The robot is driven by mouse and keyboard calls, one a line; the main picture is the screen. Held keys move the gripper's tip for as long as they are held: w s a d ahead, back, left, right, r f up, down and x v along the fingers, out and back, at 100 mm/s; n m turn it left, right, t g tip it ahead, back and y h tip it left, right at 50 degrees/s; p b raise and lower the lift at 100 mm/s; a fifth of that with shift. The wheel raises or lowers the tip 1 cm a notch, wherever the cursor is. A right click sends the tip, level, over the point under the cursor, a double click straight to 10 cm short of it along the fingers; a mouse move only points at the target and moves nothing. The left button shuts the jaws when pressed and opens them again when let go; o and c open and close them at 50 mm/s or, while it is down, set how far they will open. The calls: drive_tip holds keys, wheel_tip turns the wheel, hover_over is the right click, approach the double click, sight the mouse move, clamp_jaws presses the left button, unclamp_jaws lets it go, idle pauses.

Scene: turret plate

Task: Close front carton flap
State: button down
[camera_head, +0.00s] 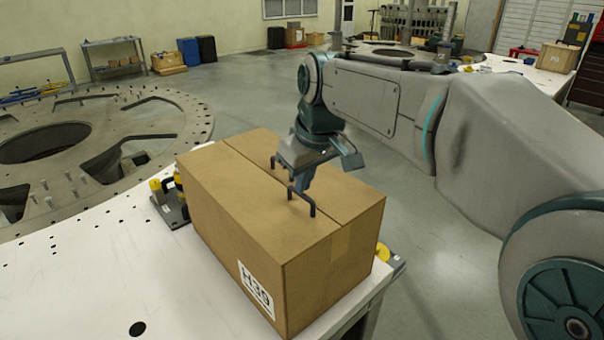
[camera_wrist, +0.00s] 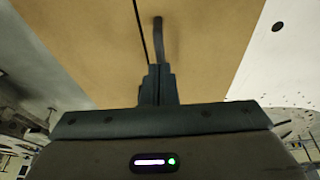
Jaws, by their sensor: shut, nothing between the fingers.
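The brown cardboard carton (camera_head: 230,225) stands on the white table with a label on its near left face. Its two top flaps look about flat, with a narrow dark seam between them. A dark handle (camera_head: 303,200) stands on the left, label-side flap (camera_head: 265,215), close to the seam. Another dark handle (camera_head: 275,161) shows further back, partly behind my gripper. My gripper (camera_head: 302,187) points down over the carton top, shut and empty, near the front handle. In the wrist view my shut fingertips (camera_wrist: 158,70) are by a dark handle (camera_wrist: 158,38) right of the seam; contact is unclear.
The white table (camera_head: 120,285) has free room left of the carton. A dark fixture with yellow knobs (camera_head: 168,200) sits behind the carton's left side. A large round plate with bolts (camera_head: 150,115) stands at left. Open floor (camera_head: 430,250) lies right of the carton.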

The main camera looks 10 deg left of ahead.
drive_tip(key=a+p+v, duration=0.1)
drive_tip(key=p+v, duration=0.1)
drive_tip(key=v, duration=1.2)
drive_tip(key=s+d+f+m+h+b, duration=0.1)
drive_tip(key=s+d+f+m, duration=0.4)
drive_tip(key=d+f, duration=0.6)
drive_tip(key=s+d+f+m+t+h+b, duration=0.1)
drive_tip(key=s+d+f+m, duration=0.4)
drive_tip(key=s+d+f, duration=0.4)
drive_tip(key=d+f, duration=0.3)
drive_tip(key=f, duration=0.1)
drive_tip(key=shift+f, duration=0.4)
